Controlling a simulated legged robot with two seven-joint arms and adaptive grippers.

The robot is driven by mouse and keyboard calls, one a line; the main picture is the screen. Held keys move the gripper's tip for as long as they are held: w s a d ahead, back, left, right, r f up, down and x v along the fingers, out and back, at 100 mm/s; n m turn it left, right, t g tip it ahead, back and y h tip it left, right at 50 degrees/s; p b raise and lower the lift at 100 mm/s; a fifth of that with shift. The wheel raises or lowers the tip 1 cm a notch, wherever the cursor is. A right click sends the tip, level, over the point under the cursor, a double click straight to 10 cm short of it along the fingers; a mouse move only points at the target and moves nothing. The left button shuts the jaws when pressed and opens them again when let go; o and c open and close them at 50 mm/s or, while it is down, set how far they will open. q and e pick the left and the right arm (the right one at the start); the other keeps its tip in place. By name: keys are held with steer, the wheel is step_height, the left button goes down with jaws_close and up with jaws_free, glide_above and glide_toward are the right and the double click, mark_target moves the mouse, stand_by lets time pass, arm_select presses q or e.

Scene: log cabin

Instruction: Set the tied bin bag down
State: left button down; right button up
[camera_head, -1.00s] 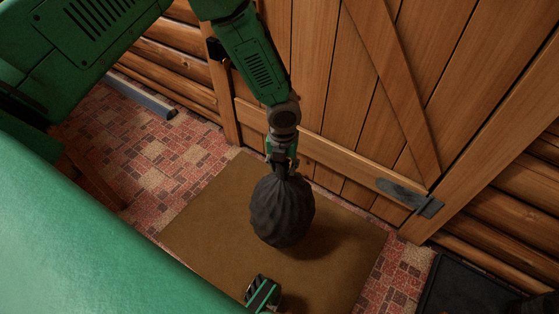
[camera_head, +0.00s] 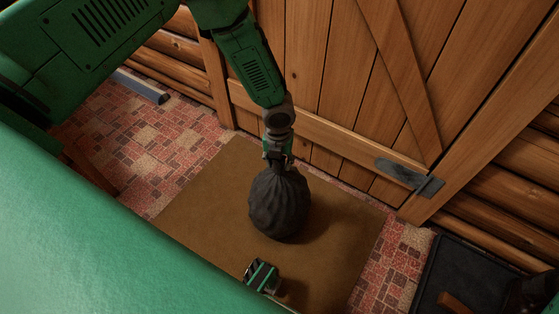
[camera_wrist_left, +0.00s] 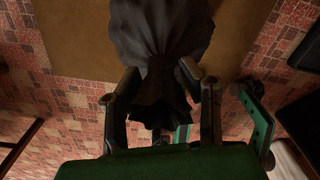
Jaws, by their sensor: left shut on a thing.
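The tied bin bag (camera_head: 279,207) is black, round and gathered at its top. It is over the brown doormat (camera_head: 205,205) in front of the wooden door; whether it touches the mat I cannot tell. My left gripper (camera_head: 278,163) comes down from above and is shut on the bag's neck. In the left wrist view the bag (camera_wrist_left: 160,35) hangs between the two fingers, its gathered neck between them. At the bottom of the head view, a green and black part of mine shows over the mat; no right gripper jaws can be made out.
The plank door (camera_head: 330,80) with a dark metal hinge (camera_head: 405,176) stands behind the mat. A black tray (camera_head: 455,275) lies on the red patterned floor at the lower right. Bare floor (camera_head: 140,135) shows left of the mat.

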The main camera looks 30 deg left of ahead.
arm_select(q)
steer(key=shift+f, duration=0.1)
steer(key=c, duration=1)
jaws_free()
steer(key=shift+c, duration=0.2)
step_height(320, 180, up, 12)
steer(key=p, duration=0.5)
steer(key=s+d+f+n+g+h, duration=0.1)
steer(key=s+d+f+n, duration=0.1)
steer(key=s+n, duration=0.6)
steer(key=s+d+f+n+h, duration=0.2)
steer(key=s+f+n, duration=0.1)
steer(key=s+n, duration=0.45)
steer(key=s+a+r+n+t+y, duration=0.1)
steer(key=s+a+n+y, duration=0.2)
steer(key=s+a+n, duration=0.5)
steer(key=s+n, duration=0.2)
steer(key=n, duration=0.6)
steer(key=shift+s+a+r+t, duration=0.15)
steer(key=shift+r+t, duration=0.1)
steer(key=shift+t, duration=0.05)
